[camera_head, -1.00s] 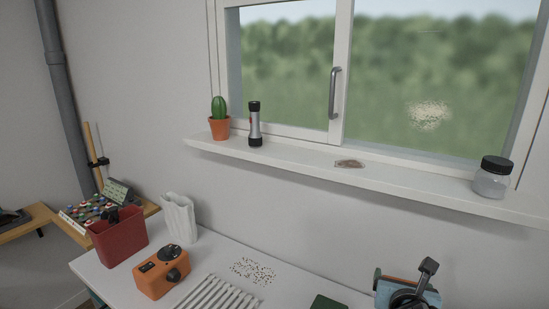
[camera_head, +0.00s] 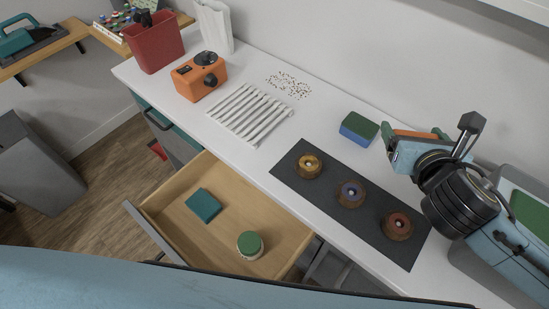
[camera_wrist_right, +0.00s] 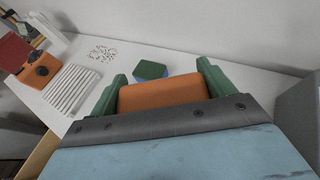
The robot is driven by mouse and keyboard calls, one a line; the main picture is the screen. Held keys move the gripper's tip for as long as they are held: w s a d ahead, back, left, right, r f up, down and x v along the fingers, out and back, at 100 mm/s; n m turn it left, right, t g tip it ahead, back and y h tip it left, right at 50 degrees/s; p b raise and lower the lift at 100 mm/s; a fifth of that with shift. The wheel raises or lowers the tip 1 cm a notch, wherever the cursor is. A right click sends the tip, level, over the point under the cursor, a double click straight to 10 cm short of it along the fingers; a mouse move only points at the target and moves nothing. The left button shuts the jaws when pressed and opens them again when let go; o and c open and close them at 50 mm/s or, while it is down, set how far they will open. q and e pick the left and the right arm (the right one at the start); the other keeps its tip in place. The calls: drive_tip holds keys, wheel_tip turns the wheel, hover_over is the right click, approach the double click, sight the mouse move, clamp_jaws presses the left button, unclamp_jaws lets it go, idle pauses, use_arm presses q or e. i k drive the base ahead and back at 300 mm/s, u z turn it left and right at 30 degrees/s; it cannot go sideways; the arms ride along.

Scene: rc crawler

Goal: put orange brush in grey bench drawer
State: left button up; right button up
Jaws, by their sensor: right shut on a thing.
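My right gripper (camera_head: 413,132) is shut on the orange brush (camera_head: 410,134), with a green finger at each end of it. The right wrist view shows the brush's orange side (camera_wrist_right: 163,94) between the fingers. The gripper holds it at the right, by the back wall; whether it is clear of the bench cannot be told. The grey bench drawer (camera_head: 152,230) stands pulled open below the white bench top, left of the gripper. Inside lie a teal square block (camera_head: 204,206) and a round green-topped thing (camera_head: 250,244). My left gripper is not in view.
A green and blue sponge-like block (camera_head: 358,128) lies just left of the gripper. A dark mat (camera_head: 320,190) with three knob-like pieces, a white slatted rack (camera_head: 249,113), an orange device (camera_head: 199,77) and a red bin (camera_head: 154,42) stand on the bench. The drawer floor has free room.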

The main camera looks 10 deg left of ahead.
sight(223, 237)
drive_tip(key=k, duration=0.5)
drive_tip(key=u, duration=2.5)
drive_tip(key=i, duration=1.85)
drive_tip(key=z, duration=3.6)
